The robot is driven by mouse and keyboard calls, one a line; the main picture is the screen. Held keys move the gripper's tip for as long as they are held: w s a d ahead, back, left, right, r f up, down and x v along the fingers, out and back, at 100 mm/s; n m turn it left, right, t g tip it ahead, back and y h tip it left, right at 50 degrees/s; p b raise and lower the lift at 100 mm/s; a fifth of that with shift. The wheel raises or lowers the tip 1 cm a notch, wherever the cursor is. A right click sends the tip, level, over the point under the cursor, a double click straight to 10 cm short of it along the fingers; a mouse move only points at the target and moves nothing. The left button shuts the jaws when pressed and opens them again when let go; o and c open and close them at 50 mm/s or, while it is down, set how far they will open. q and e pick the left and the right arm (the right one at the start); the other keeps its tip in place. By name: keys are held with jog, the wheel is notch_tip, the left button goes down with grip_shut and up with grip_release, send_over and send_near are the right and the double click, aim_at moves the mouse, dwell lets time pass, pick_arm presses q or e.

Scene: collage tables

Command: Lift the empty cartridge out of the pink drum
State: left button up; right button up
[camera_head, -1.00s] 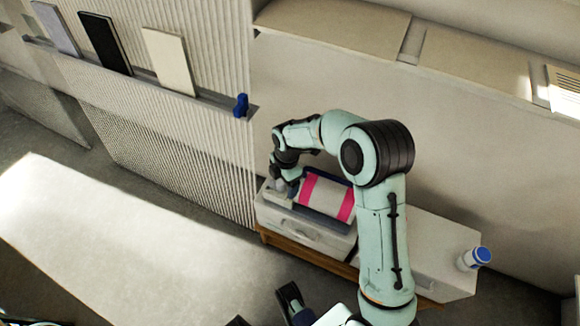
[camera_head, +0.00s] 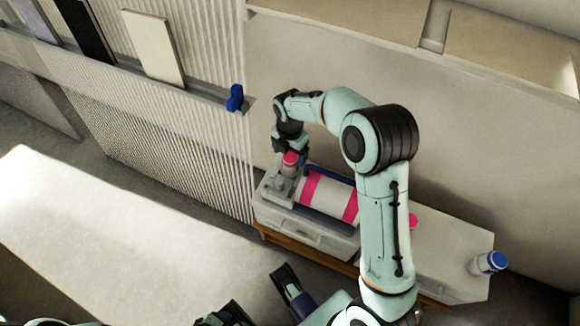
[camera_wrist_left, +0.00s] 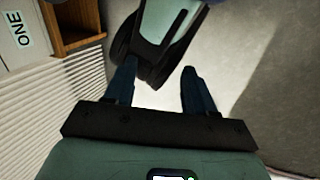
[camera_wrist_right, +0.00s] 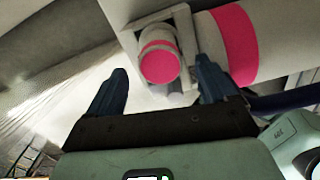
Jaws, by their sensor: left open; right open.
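The white drum with pink bands (camera_head: 328,196) lies in a grey machine on the low cabinet; it also shows in the right wrist view (camera_wrist_right: 235,45). A pale cartridge with a pink end (camera_head: 290,158) stands upright at the drum's left end. In the right wrist view the cartridge (camera_wrist_right: 160,66) sits in a square grey frame. I cannot tell whether it is empty. My right gripper (camera_head: 287,145) is open just above it, its fingers (camera_wrist_right: 162,88) apart and holding nothing. My left gripper (camera_wrist_left: 160,85) is open and empty, low at the front.
A white bottle with a blue cap (camera_head: 488,263) is at the cabinet's right end. A small pink thing (camera_head: 412,222) shows beside my right arm, mostly hidden. A ribbed wall with a shelf (camera_head: 205,92) holds panels and a blue object (camera_head: 235,98). The floor at left is clear.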

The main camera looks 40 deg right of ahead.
aim_at(290, 157)
notch_tip(290, 157, down, 5)
jog(key=shift+d+f+b, duration=0.1)
jog(key=shift+b, duration=0.6)
pick_arm(q)
jog(key=shift+w+a+f+t, duration=0.2)
jog(key=shift+w+a+f, duration=0.05)
jog(key=shift+w+f, duration=0.25)
jog(key=shift+w+a+f+t, duration=0.25)
jog(key=shift+w+f, duration=0.1)
jog(key=shift+w, duration=0.2)
pick_arm(e)
jog(key=c, duration=1.2)
